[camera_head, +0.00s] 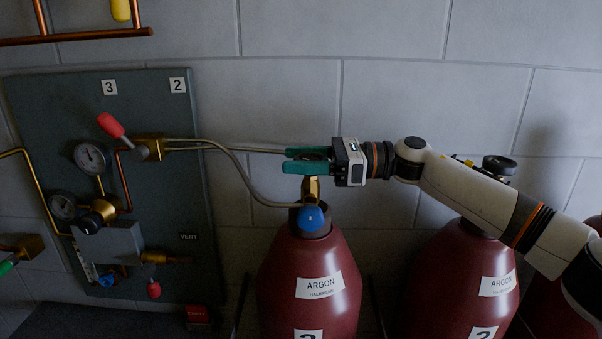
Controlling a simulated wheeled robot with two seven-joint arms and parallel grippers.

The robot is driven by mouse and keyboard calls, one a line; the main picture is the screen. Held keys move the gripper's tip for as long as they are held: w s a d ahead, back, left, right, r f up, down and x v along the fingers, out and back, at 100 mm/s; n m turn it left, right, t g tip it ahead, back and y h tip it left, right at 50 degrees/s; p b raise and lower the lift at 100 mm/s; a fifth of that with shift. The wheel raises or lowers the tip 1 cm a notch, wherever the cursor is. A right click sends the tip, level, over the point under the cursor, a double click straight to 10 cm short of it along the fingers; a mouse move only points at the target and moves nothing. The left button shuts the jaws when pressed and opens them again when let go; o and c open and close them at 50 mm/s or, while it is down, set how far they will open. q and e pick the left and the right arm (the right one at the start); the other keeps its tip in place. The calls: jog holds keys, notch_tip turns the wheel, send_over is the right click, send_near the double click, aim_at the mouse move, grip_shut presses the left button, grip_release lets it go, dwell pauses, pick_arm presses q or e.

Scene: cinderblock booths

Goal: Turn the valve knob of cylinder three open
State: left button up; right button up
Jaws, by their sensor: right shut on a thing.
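A dark red argon cylinder (285,290) stands in the middle, its number tag cut off by the bottom edge. On top is a brass valve (311,188) with a blue round part (312,218) on its front. My right gripper (296,161) comes in from the right, level, with green fingers. It is shut on the valve knob (314,157) atop this cylinder, one finger on the far side and one on the near side. The fingers hide most of the knob, so I cannot tell how far it is turned. My left gripper is not in view.
A second argon cylinder (449,283), tagged 2, stands at right under my right arm, with a dark knob (499,166) behind the arm. A panel (150,100) with gauges (91,156) and a red-handled lever (111,125) is at left. Hoses (240,168) run from it to the middle valve.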

jog(key=n+g, duration=0.1)
jog(key=g, duration=0.2)
jog(key=shift+n, duration=0.4)
jog(key=shift+s+r+n+g+h, duration=0.15)
jog(key=shift+n+g+h, duration=0.15)
jog(key=shift+n+g, duration=0.3)
pick_arm(q)
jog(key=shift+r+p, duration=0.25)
jog(key=shift+p, duration=0.35)
pick_arm(e)
jog(key=shift+s+r+n+g+h, duration=0.15)
jog(key=shift+n+g+h, duration=0.45)
jog(key=shift+n+g, duration=0.85)
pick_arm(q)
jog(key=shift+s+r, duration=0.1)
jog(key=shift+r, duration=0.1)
pick_arm(e)
jog(key=shift+d+g, duration=0.15)
jog(key=shift+g, duration=0.7)
jog(key=o, duration=0.9)
jog(key=shift+o, duration=0.3)
